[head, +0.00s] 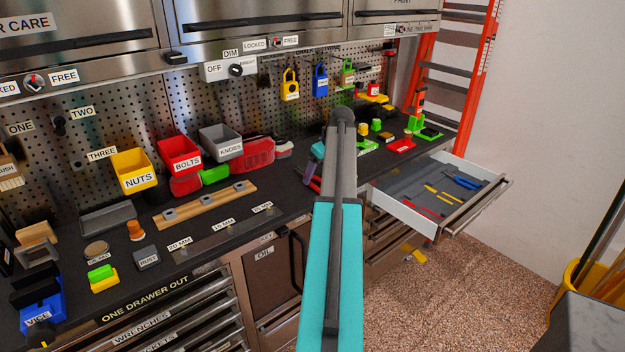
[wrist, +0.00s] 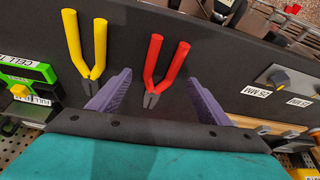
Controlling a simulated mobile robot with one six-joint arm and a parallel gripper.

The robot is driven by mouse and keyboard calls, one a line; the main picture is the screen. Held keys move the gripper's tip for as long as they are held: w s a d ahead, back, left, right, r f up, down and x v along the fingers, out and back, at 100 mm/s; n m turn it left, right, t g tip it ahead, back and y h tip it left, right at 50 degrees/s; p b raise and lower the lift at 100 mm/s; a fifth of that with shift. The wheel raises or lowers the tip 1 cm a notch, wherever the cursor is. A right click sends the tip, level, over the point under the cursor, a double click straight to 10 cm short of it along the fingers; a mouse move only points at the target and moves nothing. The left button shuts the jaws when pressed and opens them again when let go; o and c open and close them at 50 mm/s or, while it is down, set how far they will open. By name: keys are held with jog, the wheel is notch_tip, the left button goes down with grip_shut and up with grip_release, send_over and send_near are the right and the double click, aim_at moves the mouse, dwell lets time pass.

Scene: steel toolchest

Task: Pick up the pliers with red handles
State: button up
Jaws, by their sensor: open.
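The pliers with red handles (wrist: 165,70) lie on the black bench top in the wrist view. Their handles point away from my wrist and their grey jaws point toward it. My gripper (wrist: 160,80) is open, with one purple finger to the left and one to the right of these pliers. I see no contact, and the height of the fingers above the bench is hard to tell. A pair of pliers with yellow handles (wrist: 86,45) lies to the left, outside the fingers. In the head view my arm hides most of this spot.
In the head view an open drawer (head: 415,222) with several tools juts out on the right.

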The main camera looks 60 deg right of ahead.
jog(key=shift+x, duration=1.25)
jog(key=shift+f, duration=0.1)
jog(key=c, duration=1.2)
jog(key=shift+c, duration=0.2)
jog(key=shift+r, duration=0.25)
jog(key=shift+d+r+b, duration=0.1)
jog(key=shift+r+b, duration=0.35)
jog(key=shift+r, duration=1.05)
jog(key=s+a+b, duration=0.1)
jog(key=s+a, duration=0.1)
jog(key=s, duration=0.2)
jog(key=s+a+r+b, duration=0.1)
jog(key=s+a, duration=0.1)
jog(key=s, duration=0.3)
jog(key=s+a+b, duration=0.1)
jog(key=s+a, duration=0.2)
jog(key=s, duration=0.2)
jog(key=shift+s+r, duration=0.25)
jog(key=shift+r, duration=0.1)
